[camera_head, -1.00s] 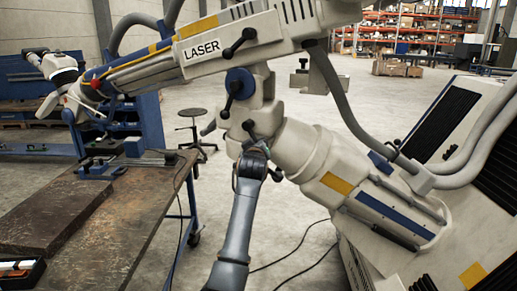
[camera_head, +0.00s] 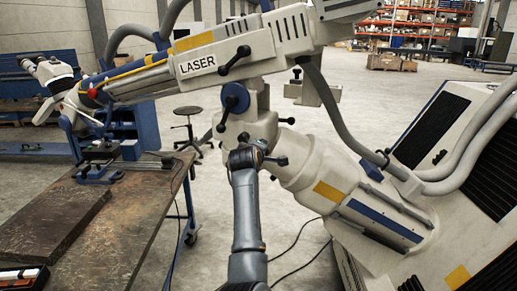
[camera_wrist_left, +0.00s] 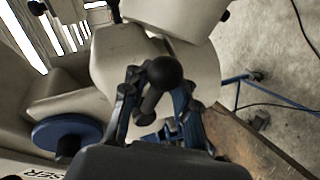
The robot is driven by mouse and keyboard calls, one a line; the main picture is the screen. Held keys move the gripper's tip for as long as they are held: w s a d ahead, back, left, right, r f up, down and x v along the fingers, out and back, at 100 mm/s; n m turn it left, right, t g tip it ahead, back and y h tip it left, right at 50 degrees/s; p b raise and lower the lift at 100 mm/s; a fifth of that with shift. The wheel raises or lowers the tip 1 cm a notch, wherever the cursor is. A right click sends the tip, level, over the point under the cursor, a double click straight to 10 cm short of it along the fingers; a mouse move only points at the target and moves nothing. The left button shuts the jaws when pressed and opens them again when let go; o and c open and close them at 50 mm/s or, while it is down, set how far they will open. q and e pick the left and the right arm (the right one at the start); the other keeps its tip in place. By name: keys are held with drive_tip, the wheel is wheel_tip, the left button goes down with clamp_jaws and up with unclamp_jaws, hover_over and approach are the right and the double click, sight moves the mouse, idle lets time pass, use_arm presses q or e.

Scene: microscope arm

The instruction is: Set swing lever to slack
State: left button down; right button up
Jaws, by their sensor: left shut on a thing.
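The swing lever, a black lever with a ball end, sits at the microscope arm's lower joint. Its ball (camera_wrist_left: 165,73) shows between the fingertips in the left wrist view, with its short stem running down from it. My left gripper (camera_wrist_left: 162,78) is shut on it. In the head view my left gripper (camera_head: 252,154) is at this joint, and its fingers hide most of the lever. Black ball ends (camera_head: 282,161) show just right of the gripper; I cannot tell which belongs to the held lever. My right gripper is not in view.
The white upper arm marked LASER (camera_head: 198,65) runs above the gripper. A blue disc with another black lever (camera_head: 236,97) is close above. The thick lower arm (camera_head: 315,172) slopes right. A brown worktable (camera_head: 130,215) stands left.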

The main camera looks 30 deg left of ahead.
use_arm(q)
drive_tip(key=shift+d+r, duration=0.15)
drive_tip(key=c, duration=1)
unclamp_jaws()
drive_tip(key=shift+d+r, duration=0.15)
drive_tip(key=shift+d, duration=0.05)
drive_tip(key=shift+a, duration=0.1)
drive_tip(key=shift+s, duration=0.25)
drive_tip(key=v, duration=1.1)
drive_tip(key=shift+s+d+r, duration=0.1)
drive_tip(key=shift+s+d, duration=0.2)
drive_tip(key=shift+w, duration=0.1)
